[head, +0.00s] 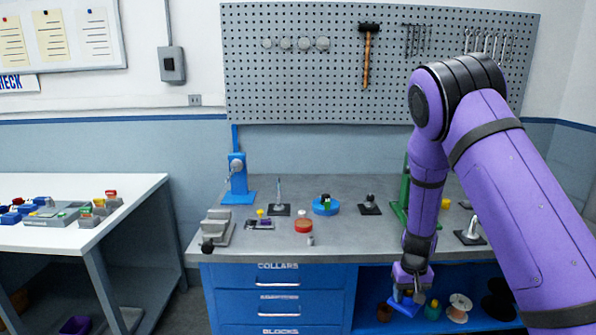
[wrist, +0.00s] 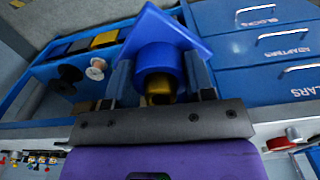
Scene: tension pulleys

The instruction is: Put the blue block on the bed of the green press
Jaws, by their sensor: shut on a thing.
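My gripper (head: 410,284) hangs low in front of the bench, before the open shelf right of the drawers. It is shut on a blue block (head: 404,305), which also fills the middle of the wrist view (wrist: 155,32). The block shows a square plate and a round boss between the two fingers (wrist: 160,82), with a gold-coloured part by the boss. The green press (head: 404,192) stands on the bench behind my arm; my arm hides much of it. Part of its green bed (head: 398,212) shows left of my arm.
A blue press (head: 237,180) stands at the bench's left. Small fixtures, a blue round stand (head: 326,208) and a red-and-amber container (head: 303,226) occupy the benchtop (head: 350,240). Spools (head: 459,308) lie on the shelf. A white side table (head: 40,185) stands at left.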

